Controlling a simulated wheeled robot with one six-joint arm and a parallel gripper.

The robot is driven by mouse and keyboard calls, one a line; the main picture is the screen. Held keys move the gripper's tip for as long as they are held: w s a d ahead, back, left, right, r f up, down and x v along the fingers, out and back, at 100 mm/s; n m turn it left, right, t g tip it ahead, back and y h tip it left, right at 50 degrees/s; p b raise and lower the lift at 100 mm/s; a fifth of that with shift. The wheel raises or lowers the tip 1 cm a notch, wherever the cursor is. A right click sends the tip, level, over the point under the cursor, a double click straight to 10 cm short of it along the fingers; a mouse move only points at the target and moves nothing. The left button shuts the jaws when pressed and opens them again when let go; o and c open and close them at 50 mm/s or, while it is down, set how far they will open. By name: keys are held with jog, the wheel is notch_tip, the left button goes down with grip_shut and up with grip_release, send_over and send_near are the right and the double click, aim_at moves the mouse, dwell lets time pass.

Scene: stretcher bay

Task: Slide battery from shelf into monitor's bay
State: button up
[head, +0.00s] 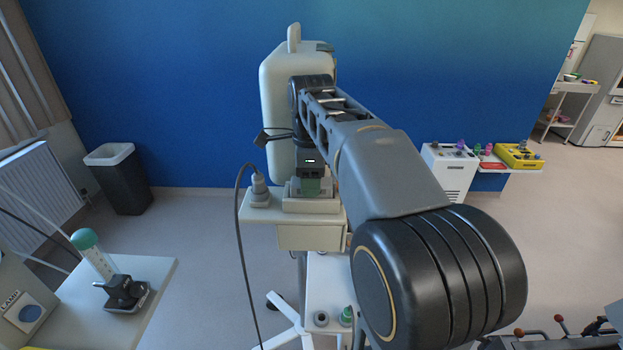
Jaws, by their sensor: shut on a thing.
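The monitor (279,100) is a pale beige housing with a top handle, seen from the side at the centre of the head view. My arm reaches over to its right side and hides much of it. My gripper (311,178) points down just below the housing, by the small beige platform (312,237) under the monitor. The fingers and the block's lower end are partly hidden. The bay's opening cannot be made out, so I cannot tell whether the block touches it.
A grey plug (259,188) with a dark cable stands left of the gripper. A white lower shelf (330,275) holds small round items. A left table (85,310) carries a black device (125,292). A bin (118,178) stands behind. Open floor lies between.

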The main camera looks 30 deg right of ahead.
jog(key=o, duration=1.3)
notch_tip(320, 180, up, 14)
jog(key=shift+f+p, duration=0.1)
jog(key=shift+p, duration=0.7)
jog(key=s+a+f+n+t, duration=0.1)
jog(key=s+a+f+n, duration=0.1)
jog(key=f+n, duration=0.6)
jog(key=s+a+f+n+t, duration=0.2)
jog(key=s+f+n, duration=0.3)
jog(key=f+n, duration=0.3)
jog(key=s+a+f+n+t, duration=0.1)
jog(key=s+a+f+n, duration=0.2)
jog(key=f+n, duration=0.5)
jog(key=shift+s+a+t, duration=0.25)
jog(key=shift+a+t, duration=0.15)
jog(key=shift+a, duration=0.05)
